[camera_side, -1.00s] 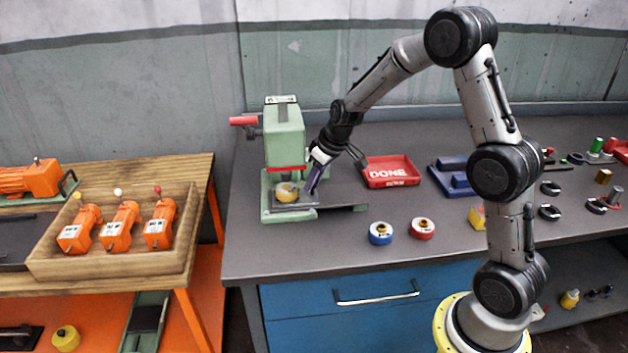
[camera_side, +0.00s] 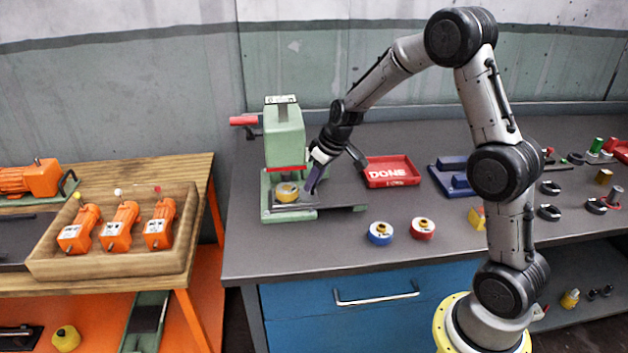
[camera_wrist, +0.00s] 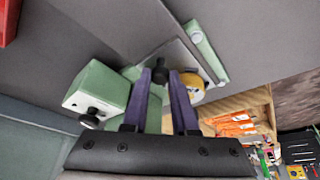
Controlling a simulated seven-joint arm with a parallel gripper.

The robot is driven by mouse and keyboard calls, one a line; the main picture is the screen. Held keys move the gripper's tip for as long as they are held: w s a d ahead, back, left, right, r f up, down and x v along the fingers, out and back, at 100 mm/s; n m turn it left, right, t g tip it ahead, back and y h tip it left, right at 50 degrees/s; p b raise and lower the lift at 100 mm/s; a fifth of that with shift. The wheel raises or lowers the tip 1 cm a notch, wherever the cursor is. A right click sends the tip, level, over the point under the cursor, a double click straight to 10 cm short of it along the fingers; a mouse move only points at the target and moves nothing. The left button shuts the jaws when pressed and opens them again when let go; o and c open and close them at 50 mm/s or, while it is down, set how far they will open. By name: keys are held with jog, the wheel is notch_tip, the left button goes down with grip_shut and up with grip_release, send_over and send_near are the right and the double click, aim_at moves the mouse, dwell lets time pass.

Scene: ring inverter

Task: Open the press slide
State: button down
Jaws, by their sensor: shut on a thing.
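The green press (camera_side: 284,140) stands on the left end of the grey bench. Its slide plate (camera_side: 298,205) is low on its base, with a yellow ring (camera_side: 287,191) on it. The ring sits under or just in front of the press head; the exact alignment cannot be told. My gripper (camera_side: 311,187) reaches down at the right side of the slide. In the wrist view, its two purple fingers are shut on a dark knob (camera_wrist: 160,75) at the slide. The yellow ring (camera_wrist: 191,87) shows just beyond the right finger. The fingers partly hide the slide.
A red DONE tray (camera_side: 390,172) lies right of the press, with a blue fixture (camera_side: 452,177) beyond it. Blue (camera_side: 380,233) and red (camera_side: 421,228) rings sit near the front edge. Bare bench lies between the press rail and these things.

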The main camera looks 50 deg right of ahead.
dwell(0.3)
jog(key=s+d, duration=0.8)
jog(key=shift+s+d, duration=0.3)
jog(key=c, duration=0.7)
grip_release()
jog(key=shift+r, duration=0.1)
jog(key=v, duration=1.3)
jog(key=shift+s+r, duration=0.1)
jog(key=shift+r, duration=0.25)
